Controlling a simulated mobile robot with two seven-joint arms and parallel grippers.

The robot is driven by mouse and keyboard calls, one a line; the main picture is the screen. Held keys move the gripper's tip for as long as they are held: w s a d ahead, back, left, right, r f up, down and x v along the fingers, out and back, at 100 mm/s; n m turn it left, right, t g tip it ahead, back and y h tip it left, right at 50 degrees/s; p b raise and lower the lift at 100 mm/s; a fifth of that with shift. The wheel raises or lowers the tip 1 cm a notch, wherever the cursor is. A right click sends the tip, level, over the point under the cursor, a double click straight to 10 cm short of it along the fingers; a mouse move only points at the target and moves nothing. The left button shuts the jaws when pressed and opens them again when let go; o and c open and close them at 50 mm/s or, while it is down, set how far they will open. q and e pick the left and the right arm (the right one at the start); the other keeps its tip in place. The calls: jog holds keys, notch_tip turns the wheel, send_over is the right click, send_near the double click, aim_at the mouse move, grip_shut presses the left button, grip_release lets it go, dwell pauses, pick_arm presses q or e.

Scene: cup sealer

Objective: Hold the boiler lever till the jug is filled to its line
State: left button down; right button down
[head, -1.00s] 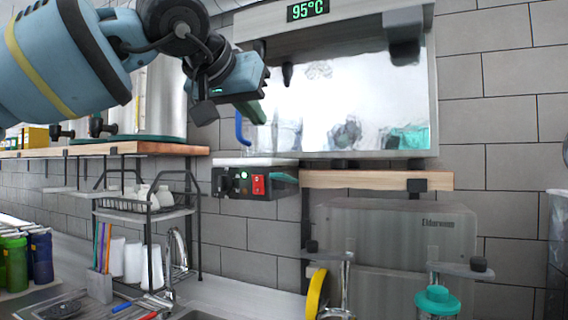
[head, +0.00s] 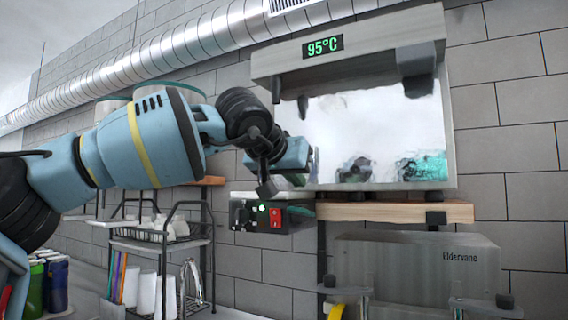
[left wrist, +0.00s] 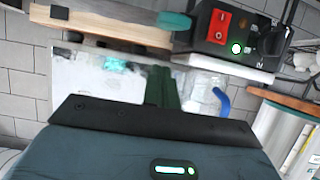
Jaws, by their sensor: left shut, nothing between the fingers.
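The steel boiler (head: 355,65) hangs on the tiled wall, its green display reading 95°C. A small dark part (head: 303,105) hangs under its left front; I cannot tell whether it is the lever or the spout. My left gripper (head: 306,168) is in front of the boiler's lower left, below that part. Its green fingers (left wrist: 162,86) are shut and empty. The clear jug (left wrist: 198,92) with its blue handle (left wrist: 221,101) is beside the fingers in the left wrist view. My arm hides the jug in the head view. Its water level cannot be made out.
A black control box (head: 272,214) with a red switch and a green light is below the gripper. A wooden shelf (head: 395,212) runs right of it. A cup rack (head: 165,232) and coloured cans (head: 52,285) stand lower left.

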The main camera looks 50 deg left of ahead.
aim_at(303, 212)
pick_arm(q)
jog(key=f, duration=0.1)
jog(key=s+f, duration=0.1)
jog(key=shift+d+f, duration=0.1)
jog(key=shift+f, duration=0.7)
